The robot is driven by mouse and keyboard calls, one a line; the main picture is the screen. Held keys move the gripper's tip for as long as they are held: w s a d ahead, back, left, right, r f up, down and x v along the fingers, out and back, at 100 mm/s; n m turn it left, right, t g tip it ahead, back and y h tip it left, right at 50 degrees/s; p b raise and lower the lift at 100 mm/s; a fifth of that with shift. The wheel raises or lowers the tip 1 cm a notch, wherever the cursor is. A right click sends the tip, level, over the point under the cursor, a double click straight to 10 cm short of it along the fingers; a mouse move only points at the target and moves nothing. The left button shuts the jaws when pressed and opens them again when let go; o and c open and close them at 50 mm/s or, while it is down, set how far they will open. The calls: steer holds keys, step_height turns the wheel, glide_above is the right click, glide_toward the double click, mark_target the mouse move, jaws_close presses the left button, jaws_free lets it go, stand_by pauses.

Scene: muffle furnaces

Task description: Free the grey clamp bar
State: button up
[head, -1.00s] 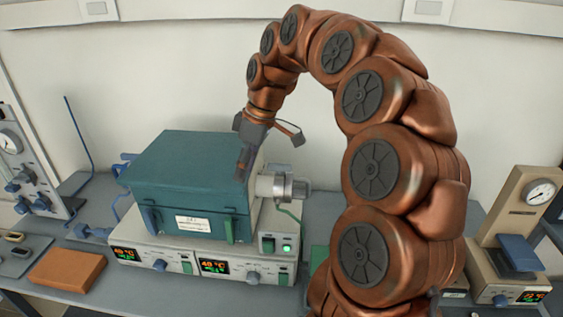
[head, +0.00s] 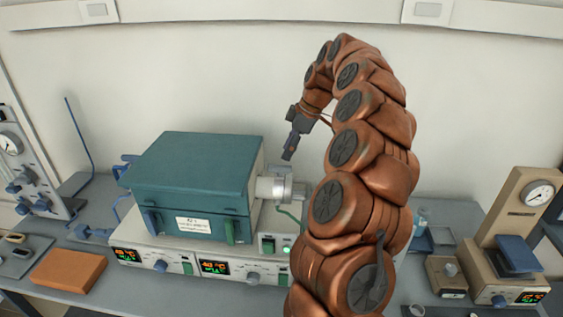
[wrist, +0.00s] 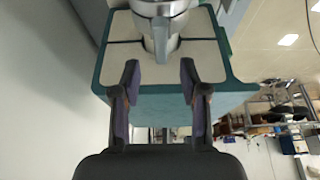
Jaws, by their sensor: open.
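The teal muffle furnace (head: 195,170) stands on a control base, with a silver cylindrical fitting (head: 275,188) on its right side. In the wrist view the fitting (wrist: 160,8) shows at the top, against a pale end plate (wrist: 120,58) with a teal rim. A grey tapered bar (wrist: 160,42) hangs across the fitting; it looks like the clamp bar, though I cannot be sure. My gripper (head: 288,155) is above and behind the fitting. In the wrist view my gripper (wrist: 160,80) is open, its fingers either side of the bar's line, holding nothing. The bar is not distinct in the head view.
The control base (head: 190,262) has lit displays and a green switch. An orange-brown block (head: 68,271) lies at the left. A beige gauge instrument (head: 515,240) stands at the right, near a small box (head: 446,275). The wall is close behind the furnace.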

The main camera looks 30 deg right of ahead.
mark_target(280, 166)
steer(key=shift+p+x, duration=1.05)
steer(key=shift+x, duration=1.9)
jaws_close()
